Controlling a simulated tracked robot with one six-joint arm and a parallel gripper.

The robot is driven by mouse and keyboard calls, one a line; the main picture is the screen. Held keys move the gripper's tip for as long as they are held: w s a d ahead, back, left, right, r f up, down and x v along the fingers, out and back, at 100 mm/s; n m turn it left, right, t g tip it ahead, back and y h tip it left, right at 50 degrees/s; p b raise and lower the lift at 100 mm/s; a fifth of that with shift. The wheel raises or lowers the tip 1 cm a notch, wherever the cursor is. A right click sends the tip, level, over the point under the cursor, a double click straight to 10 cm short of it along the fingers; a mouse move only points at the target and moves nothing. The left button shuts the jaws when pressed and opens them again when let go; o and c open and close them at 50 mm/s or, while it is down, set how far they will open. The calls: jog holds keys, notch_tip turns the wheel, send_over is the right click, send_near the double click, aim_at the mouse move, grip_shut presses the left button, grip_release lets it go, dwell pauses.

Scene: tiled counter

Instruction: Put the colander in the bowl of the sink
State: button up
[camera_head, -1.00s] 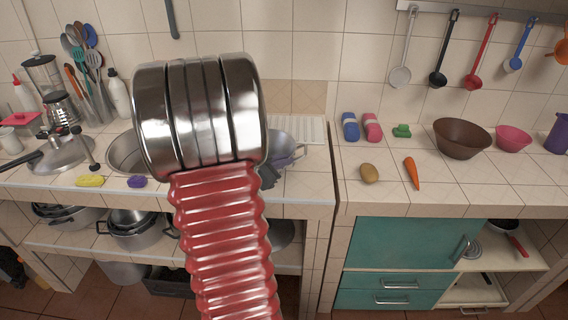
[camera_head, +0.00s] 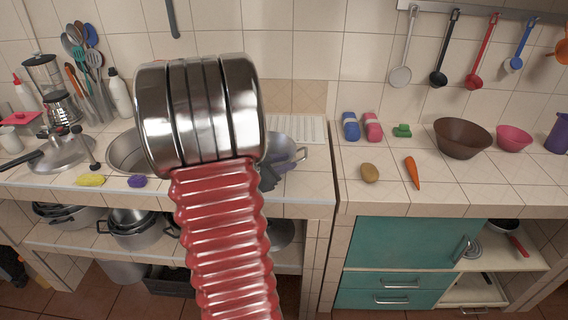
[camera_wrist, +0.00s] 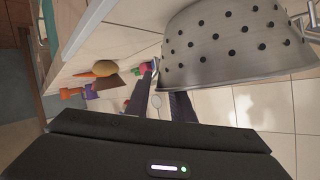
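The grey metal colander (camera_head: 284,150) stands on the counter to the right of the sink, partly hidden by my arm in the head view. Its perforated wall fills the upper right of the wrist view (camera_wrist: 235,45). The sink bowl (camera_head: 124,158) is left of my arm, its right part hidden. My gripper (camera_wrist: 163,85) has its two dark fingers apart, close to the colander's rim. The right finger's tip is hidden behind the colander. Contact with the rim cannot be made out. In the head view only a dark piece of the gripper (camera_head: 268,177) shows.
A yellow sponge (camera_head: 90,180) and a purple sponge (camera_head: 137,181) lie in front of the sink. A lidded pan (camera_head: 62,152) stands to the left. A potato (camera_head: 370,173), a carrot (camera_head: 411,172) and a brown bowl (camera_head: 462,138) are on the right counter.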

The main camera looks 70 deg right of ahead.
jog(key=v, duration=1.2)
jog(key=shift+w, duration=0.1)
dwell(0.6)
